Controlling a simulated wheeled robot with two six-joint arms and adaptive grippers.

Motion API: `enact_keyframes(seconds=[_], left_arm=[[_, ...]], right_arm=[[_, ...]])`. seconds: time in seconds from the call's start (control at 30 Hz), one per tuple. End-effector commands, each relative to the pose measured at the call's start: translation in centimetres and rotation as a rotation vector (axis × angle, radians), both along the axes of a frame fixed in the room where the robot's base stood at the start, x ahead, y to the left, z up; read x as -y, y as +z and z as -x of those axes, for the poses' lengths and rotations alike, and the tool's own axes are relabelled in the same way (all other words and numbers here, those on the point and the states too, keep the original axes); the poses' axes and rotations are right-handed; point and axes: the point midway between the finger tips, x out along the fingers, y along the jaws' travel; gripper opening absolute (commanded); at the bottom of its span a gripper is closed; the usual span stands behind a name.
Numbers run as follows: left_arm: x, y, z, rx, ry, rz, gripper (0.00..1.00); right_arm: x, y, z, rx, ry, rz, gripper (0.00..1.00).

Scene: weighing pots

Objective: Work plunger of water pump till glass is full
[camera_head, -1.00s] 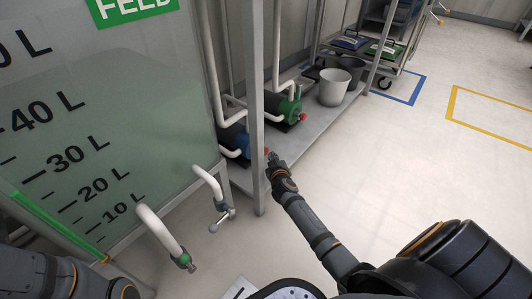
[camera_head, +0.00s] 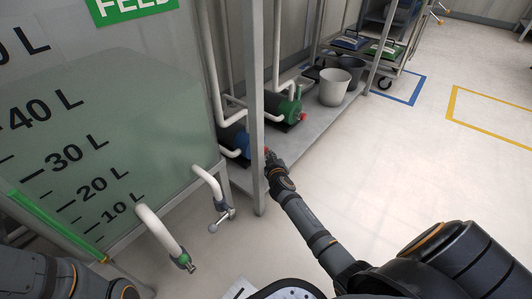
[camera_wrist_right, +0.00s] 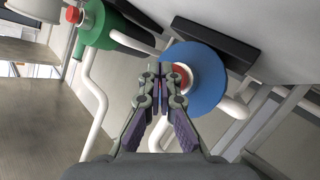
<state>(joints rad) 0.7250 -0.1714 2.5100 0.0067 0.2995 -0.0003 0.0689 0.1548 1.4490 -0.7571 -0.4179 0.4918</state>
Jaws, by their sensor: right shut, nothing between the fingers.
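A large clear tank (camera_head: 150,95) with litre marks stands at the left in the head view, holding greenish liquid to a little above the 40 L mark. A blue pump (camera_head: 236,139) lies behind the grey post and is partly hidden by it. Its red plunger knob (camera_wrist_right: 181,77) sits in the middle of the blue round end (camera_wrist_right: 208,88) in the wrist view. My right gripper (camera_wrist_right: 160,72) is shut and empty, its tips close beside the red knob; I cannot tell whether they touch. It also shows in the head view (camera_head: 271,160). My left gripper is out of view.
A green pump (camera_head: 284,104) with a red knob lies farther back on the shelf. White pipes (camera_head: 160,232) and a valve (camera_head: 222,214) jut from the tank. The grey post (camera_head: 257,85) stands close to my right gripper. Grey buckets (camera_head: 333,88) sit behind; the floor at right is clear.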

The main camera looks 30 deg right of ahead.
Motion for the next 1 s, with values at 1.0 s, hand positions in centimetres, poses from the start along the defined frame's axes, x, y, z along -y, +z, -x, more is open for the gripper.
enact_keyframes(seconds=[1.0], left_arm=[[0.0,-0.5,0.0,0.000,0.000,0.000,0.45]], right_arm=[[-0.5,0.0,-1.2,0.000,0.000,-0.001,0.00]])
